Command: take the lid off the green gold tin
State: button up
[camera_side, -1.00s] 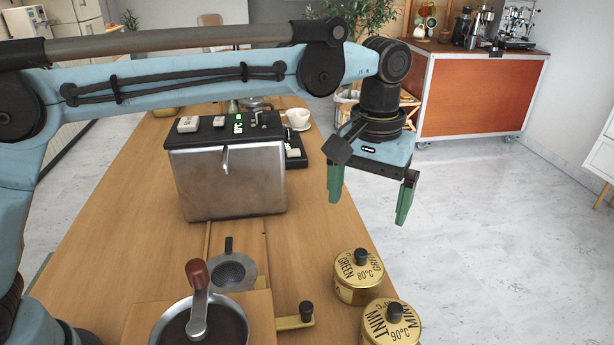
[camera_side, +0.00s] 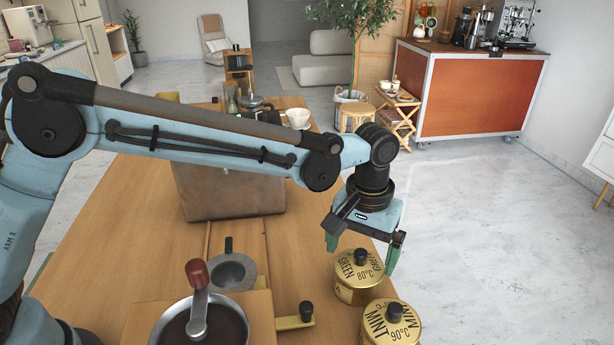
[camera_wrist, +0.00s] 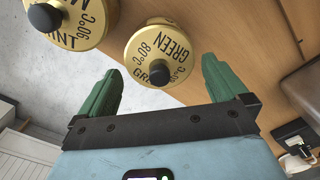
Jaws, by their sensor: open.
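The green gold tin (camera_side: 345,288) stands at the table's right edge. Its gold lid (camera_side: 376,268) is on, marked GREEN 80°C, with a black knob (camera_side: 361,256) on top. The tin also shows in the wrist view (camera_wrist: 172,47), with its knob (camera_wrist: 159,75) facing the camera. My gripper (camera_side: 361,256) is open and empty, its green fingers just above and behind the tin in the side view. In the wrist view my gripper (camera_wrist: 160,82) has one finger to each side below the lid, apart from it.
A second gold tin marked MINT 90°C (camera_side: 378,325) stands close in front of the green tin. A grinder with a red-knobbed crank (camera_side: 198,300), a strainer (camera_side: 233,273) and a metal machine (camera_side: 225,193) are to the left. Floor lies open beyond the table's right edge.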

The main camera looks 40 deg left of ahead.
jog(key=shift+f, duration=0.6)
jog(key=c, duration=1.1)
